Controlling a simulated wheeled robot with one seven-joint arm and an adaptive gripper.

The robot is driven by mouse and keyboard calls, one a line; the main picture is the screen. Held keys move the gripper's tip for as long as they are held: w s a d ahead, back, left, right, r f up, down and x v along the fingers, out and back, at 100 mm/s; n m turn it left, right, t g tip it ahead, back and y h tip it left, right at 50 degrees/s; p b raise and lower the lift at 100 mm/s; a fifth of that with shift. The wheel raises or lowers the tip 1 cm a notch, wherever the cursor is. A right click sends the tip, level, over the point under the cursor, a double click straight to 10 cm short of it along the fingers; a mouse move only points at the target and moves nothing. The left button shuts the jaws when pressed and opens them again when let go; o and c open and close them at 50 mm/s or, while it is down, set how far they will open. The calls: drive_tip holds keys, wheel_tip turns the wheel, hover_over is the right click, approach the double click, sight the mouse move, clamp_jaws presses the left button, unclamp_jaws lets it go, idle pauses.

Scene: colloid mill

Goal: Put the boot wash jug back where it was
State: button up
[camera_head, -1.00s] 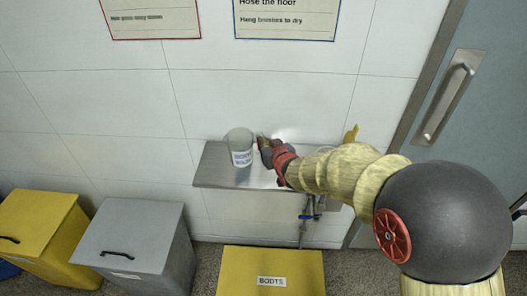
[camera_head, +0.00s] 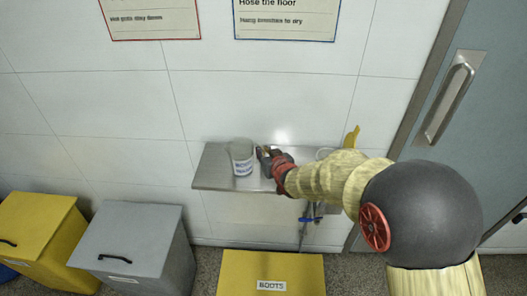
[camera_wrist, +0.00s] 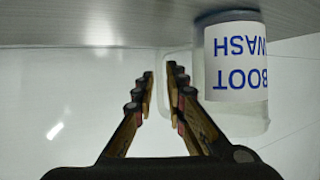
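The boot wash jug (camera_head: 242,158) is a pale translucent jug with a white label in blue letters. It stands upright on the metal shelf (camera_head: 212,178), left of my gripper (camera_head: 264,155). In the wrist view the jug (camera_wrist: 236,112) is upside down at the right, its base against the shelf (camera_wrist: 100,22). My gripper (camera_wrist: 162,82) is open, its two fingers apart on either side of the outer part of the jug's faint handle. Whether a finger still touches the handle I cannot tell.
A yellow bin marked BOOTS (camera_head: 272,265) is below the shelf. A grey bin (camera_head: 130,240) and a yellow bin (camera_head: 40,225) stand at the left. A pipe with a blue valve (camera_head: 308,219) hangs under the shelf. A door (camera_head: 470,110) is at the right. The shelf's left end is clear.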

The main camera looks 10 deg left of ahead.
drive_tip(key=shift+o, duration=1.2)
drive_tip(key=shift+r, duration=0.1)
drive_tip(key=shift+s+d+r, duration=0.1)
drive_tip(key=shift+s+r, duration=0.05)
drive_tip(key=shift+r, duration=0.05)
drive_tip(key=p+v, duration=0.3)
drive_tip(key=v, duration=0.8)
drive_tip(key=shift+s+d, duration=0.15)
drive_tip(key=shift+s, duration=0.15)
